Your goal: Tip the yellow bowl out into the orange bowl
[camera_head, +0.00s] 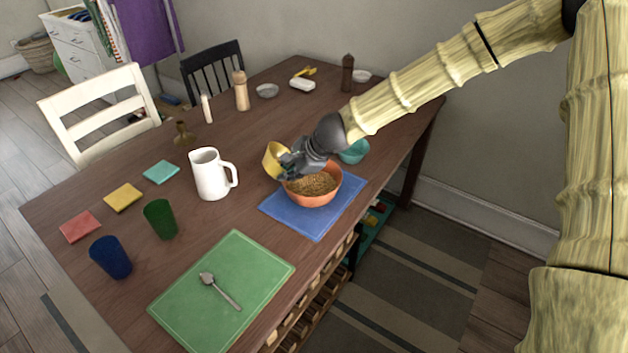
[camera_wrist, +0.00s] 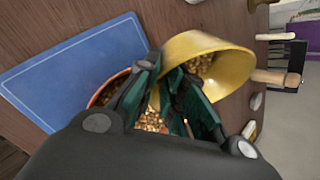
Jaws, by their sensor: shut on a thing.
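The yellow bowl (camera_head: 271,160) is tilted over the left rim of the orange bowl (camera_head: 316,198). My gripper (camera_head: 290,163) is shut on the yellow bowl's rim and holds it above the table. In the wrist view the yellow bowl (camera_wrist: 226,62) lies on its side, with some brown grainy pieces (camera_wrist: 199,66) still inside it. The orange bowl stands upright on a blue mat (camera_head: 290,224) and holds a heap of the same brown pieces (camera_head: 312,184). In the wrist view my gripper's fingers (camera_wrist: 172,95) hide most of the orange bowl (camera_wrist: 108,88).
A white pitcher (camera_head: 210,174) stands left of the yellow bowl. A teal bowl (camera_head: 355,152) sits just behind the orange bowl. A green mat (camera_head: 250,262) with a spoon (camera_head: 222,292) lies in front. Green (camera_head: 160,219) and blue (camera_head: 110,257) cups stand at left.

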